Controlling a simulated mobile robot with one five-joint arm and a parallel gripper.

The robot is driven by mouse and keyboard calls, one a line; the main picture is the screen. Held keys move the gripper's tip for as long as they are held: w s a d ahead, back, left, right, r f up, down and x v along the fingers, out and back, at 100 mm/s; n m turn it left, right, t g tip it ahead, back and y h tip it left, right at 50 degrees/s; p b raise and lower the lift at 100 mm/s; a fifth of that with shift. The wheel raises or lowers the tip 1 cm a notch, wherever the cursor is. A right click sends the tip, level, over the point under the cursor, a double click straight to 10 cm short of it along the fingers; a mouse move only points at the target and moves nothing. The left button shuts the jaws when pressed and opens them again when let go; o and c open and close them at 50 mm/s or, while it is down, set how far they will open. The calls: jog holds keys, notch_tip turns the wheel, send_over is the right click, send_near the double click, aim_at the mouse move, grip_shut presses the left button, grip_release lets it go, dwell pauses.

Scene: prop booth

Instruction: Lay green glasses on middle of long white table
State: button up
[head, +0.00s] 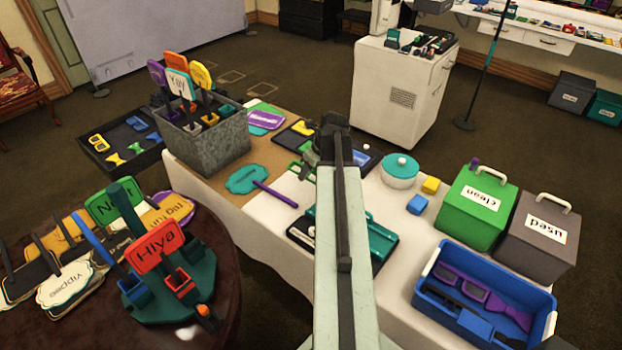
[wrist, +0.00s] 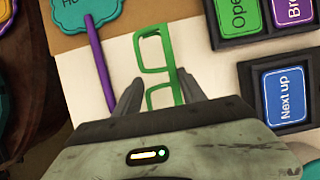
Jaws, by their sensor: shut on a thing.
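The green glasses (wrist: 150,68) show in the wrist view between the fingers of my gripper (wrist: 160,84), which is shut on them. One frame ring points away from me; the other is partly hidden by the gripper body. In the head view a green bit of the glasses (head: 296,170) shows left of my gripper (head: 318,160), mostly hidden by my arm. They are over the white cloth of the long white table (head: 385,285); I cannot tell whether they touch it. Its brown-covered left part (head: 216,190) lies beyond.
A teal sign with a purple stick (head: 252,180) lies left of the glasses. A black tray (head: 375,245), a round teal-lidded tin (head: 400,168), small blocks, green "clean" (head: 470,215) and grey "used" (head: 535,240) boxes and a blue bin (head: 425,282) occupy the right.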

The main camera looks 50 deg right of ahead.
aim_at(313, 173)
jog(key=f+b, duration=0.4)
jog(key=shift+s+d, duration=0.2)
jog(key=shift+d, duration=0.15)
jog(key=shift+r, duration=0.2)
jog(key=shift+f, duration=0.15)
jog(key=o, duration=1.5)
jog(key=shift+s+r+p, duration=0.1)
jog(key=shift+r+p, duration=0.4)
jog(key=shift+p, duration=0.05)
jog(key=p+v, duration=1)
jog(key=v, duration=0.1)
jog(key=shift+s+r+p, duration=0.1)
jog(key=shift+r+p, duration=0.2)
jog(key=shift+p, duration=0.05)
